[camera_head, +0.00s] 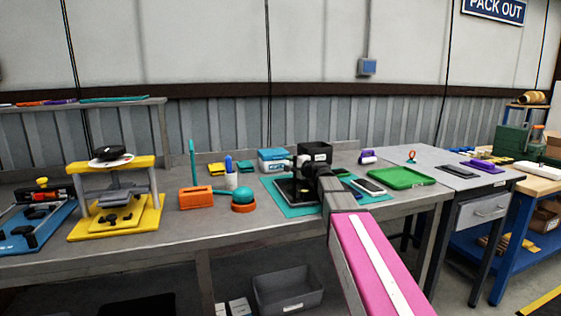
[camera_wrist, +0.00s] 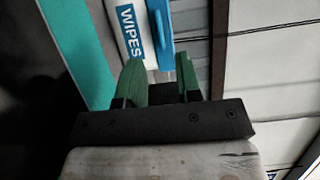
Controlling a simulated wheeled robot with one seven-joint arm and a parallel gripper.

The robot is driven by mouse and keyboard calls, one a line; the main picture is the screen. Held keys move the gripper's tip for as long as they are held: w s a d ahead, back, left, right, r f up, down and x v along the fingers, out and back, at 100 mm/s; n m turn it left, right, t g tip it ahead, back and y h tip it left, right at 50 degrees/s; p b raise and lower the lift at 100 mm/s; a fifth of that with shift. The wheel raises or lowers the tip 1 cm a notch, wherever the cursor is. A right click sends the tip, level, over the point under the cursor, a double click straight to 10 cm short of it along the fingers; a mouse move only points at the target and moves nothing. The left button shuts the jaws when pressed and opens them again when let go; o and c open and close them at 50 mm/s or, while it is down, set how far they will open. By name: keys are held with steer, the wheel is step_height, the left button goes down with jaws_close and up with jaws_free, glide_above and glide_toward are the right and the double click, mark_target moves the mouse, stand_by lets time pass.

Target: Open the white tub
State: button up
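The white tub (camera_head: 272,164) stands at the back of the grey bench, with a blue-teal lid (camera_head: 272,153) that looks shut. In the wrist view the tub (camera_wrist: 128,30) shows a blue WIPES label, and its blue lid (camera_wrist: 161,32) lies just beyond my fingertips. My gripper (camera_wrist: 160,78) is open, its two green fingers apart with nothing between them. A gap seems to remain between the fingertips and the lid, though contact is hard to judge. In the head view my wrist hides most of the gripper, just right of the tub.
A teal mat (camera_head: 278,186) and a green tray (camera_head: 400,178) lie in front and to the right.

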mark_target(274, 155)
steer(key=x, duration=0.7)
steer(key=shift+d, duration=0.1)
jaws_close()
